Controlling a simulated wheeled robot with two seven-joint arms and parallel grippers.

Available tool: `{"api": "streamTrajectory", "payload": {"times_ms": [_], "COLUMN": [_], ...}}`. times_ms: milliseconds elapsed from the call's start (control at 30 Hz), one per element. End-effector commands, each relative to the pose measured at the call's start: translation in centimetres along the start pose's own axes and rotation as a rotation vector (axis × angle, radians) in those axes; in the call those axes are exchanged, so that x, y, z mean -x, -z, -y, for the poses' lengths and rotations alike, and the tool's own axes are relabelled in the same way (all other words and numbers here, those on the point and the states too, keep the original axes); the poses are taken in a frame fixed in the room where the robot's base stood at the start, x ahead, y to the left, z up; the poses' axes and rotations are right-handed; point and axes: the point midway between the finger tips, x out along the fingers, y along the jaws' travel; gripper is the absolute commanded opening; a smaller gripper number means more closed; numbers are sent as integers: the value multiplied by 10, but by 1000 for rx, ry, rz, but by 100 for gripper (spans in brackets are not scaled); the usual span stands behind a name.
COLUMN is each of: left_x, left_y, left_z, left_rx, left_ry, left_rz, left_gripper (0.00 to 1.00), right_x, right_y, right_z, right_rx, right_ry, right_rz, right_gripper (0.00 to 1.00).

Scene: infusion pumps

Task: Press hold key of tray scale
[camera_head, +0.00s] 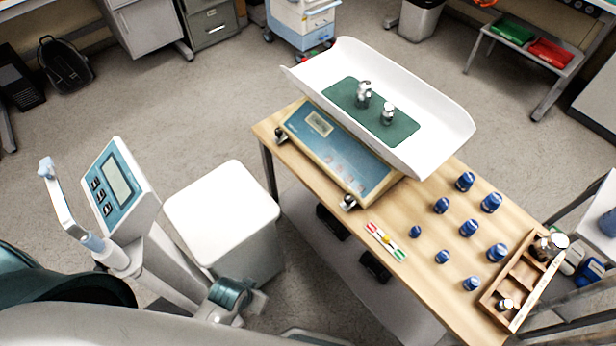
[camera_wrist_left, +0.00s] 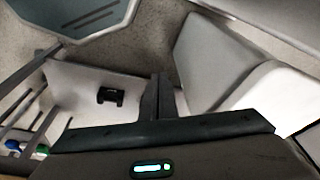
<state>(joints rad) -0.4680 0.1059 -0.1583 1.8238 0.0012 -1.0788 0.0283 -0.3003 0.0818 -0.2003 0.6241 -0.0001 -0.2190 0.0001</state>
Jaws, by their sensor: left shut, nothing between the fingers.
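The tray scale stands on the wooden table. It has a white tray (camera_head: 440,108) on top and a base with a blue panel (camera_head: 335,150). The panel has a small display (camera_head: 320,124) and a row of pale keys (camera_head: 345,176); their labels are too small to read, so I cannot tell which is hold. My left gripper (camera_wrist_left: 158,98) is shut and empty in the left wrist view, apart from the tray scale. My right gripper is not in view.
A second device with a blue keypad head (camera_head: 118,185) stands at left beside a white block (camera_head: 222,215). Grey floor (camera_head: 210,110) lies open behind.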

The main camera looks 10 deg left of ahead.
Motion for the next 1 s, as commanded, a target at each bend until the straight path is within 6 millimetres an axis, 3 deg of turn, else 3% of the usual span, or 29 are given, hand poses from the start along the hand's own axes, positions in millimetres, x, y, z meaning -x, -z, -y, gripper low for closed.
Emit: {"api": "streamTrajectory", "payload": {"times_ms": [33, 200, 400, 800, 1000], "left_x": [22, 75, 120, 153, 163], "left_y": [15, 60, 125, 271, 331], "left_z": [-1, -9, -27, -90, -123], "left_rx": [8, 52, 145, 395, 501], "left_ry": [-2, -18, -69, -310, -470], "left_rz": [-22, -100, -240, -564, -683], "left_gripper": [0, 0, 0, 0, 0], "right_x": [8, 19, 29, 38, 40], "right_y": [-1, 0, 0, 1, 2], "right_z": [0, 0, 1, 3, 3], "right_rx": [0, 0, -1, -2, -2], "right_ry": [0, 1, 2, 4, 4], "right_rz": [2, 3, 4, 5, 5], "right_gripper": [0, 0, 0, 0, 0]}}
